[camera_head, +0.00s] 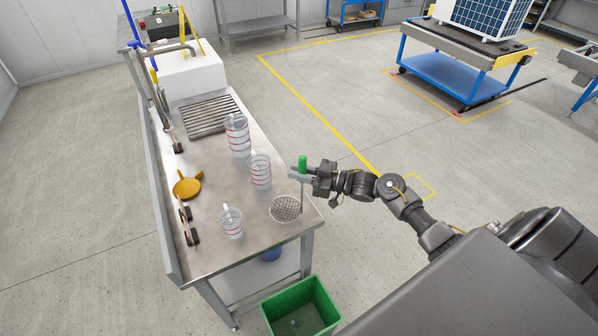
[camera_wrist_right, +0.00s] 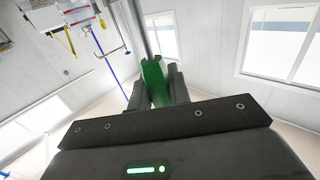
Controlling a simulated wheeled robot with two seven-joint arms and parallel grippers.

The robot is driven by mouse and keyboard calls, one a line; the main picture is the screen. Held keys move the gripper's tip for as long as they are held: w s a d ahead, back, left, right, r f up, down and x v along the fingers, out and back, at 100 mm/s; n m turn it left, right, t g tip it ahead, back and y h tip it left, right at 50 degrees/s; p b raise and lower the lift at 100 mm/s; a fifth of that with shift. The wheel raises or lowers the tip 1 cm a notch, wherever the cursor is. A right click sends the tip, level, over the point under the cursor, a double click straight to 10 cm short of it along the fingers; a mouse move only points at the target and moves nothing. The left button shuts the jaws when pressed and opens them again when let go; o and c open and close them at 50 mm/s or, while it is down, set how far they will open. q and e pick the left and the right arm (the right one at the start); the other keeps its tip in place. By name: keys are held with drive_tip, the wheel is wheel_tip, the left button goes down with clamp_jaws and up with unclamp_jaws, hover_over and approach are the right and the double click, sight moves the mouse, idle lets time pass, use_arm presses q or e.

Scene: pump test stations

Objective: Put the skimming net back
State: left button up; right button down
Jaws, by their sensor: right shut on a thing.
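The skimming net has a green handle, a thin grey rod and a round mesh head (camera_head: 286,208). My right gripper (camera_head: 304,172) is shut on its green handle, near the right edge of the steel bench (camera_head: 215,255). The handle stands roughly upright, with the mesh below, over the bench's front right corner. I cannot tell whether the mesh touches the bench top. In the right wrist view the green handle (camera_wrist_right: 155,84) sits between the two dark fingers, and the rod runs up from it. My left gripper is not in view.
On the bench stand clear beakers with red bands, a tall one (camera_head: 237,136), a middle one (camera_head: 260,172) and a small one (camera_head: 231,222). A yellow scoop (camera_head: 187,185) lies at the left, near dark holders (camera_head: 187,226). A green bin (camera_head: 301,308) stands on the floor in front.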

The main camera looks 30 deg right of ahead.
drive_tip(key=shift+f, duration=0.15)
drive_tip(key=c, duration=1.3)
unclamp_jaws()
drive_tip(key=shift+s+d, duration=0.15)
drive_tip(key=shift+s, duration=0.05)
drive_tip(key=b+v, duration=0.3)
drive_tip(key=v, duration=0.8)
drive_tip(key=shift+s+d, duration=0.2)
